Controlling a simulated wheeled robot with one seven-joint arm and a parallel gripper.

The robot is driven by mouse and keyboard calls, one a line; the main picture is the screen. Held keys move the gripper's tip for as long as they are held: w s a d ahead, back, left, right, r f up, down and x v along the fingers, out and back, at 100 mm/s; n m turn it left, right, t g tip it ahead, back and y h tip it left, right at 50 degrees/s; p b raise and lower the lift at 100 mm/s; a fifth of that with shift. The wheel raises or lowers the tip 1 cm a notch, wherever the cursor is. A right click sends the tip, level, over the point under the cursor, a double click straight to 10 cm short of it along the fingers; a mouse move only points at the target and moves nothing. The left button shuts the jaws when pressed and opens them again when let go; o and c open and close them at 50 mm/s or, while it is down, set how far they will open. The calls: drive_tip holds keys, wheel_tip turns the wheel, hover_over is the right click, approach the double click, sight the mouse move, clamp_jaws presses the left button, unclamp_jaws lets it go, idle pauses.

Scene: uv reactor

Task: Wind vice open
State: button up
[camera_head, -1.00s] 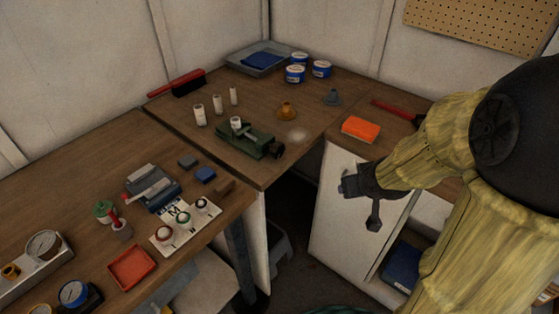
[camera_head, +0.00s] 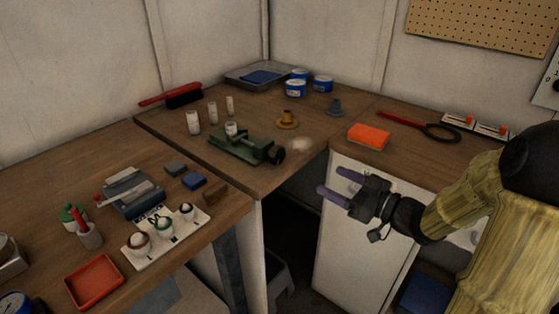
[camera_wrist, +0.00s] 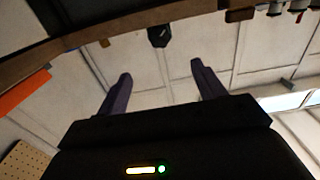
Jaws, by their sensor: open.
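The green vice (camera_head: 240,147) stands on the corner bench, left of my gripper. Its dark round handle (camera_head: 276,155) is at its right end, near the bench's front edge. A white cylinder (camera_head: 231,129) stands upright at the vice; whether the jaws clamp it I cannot tell. My gripper (camera_head: 331,181) is open and empty, in front of the white cabinet, apart from the handle and to its lower right. In the wrist view, a dark knob (camera_wrist: 160,36), which looks like the handle, shows beyond and between my open fingers (camera_wrist: 160,75).
An orange block (camera_head: 368,136) and a red-handled tool (camera_head: 400,120) lie on the right bench. White cylinders (camera_head: 212,112), an orange-brown funnel-like piece (camera_head: 287,119) and blue tins (camera_head: 295,88) stand around the vice. The white cabinet (camera_head: 345,225) is below; a dark gap lies left of it.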

sight(281, 156)
drive_tip(key=b+x, duration=0.2)
drive_tip(key=x, duration=1.5)
drive_tip(key=shift+w+a, duration=0.15)
drive_tip(key=shift+a, duration=0.05)
drive_tip(key=c, duration=1)
drive_tip(key=shift+b, duration=0.3)
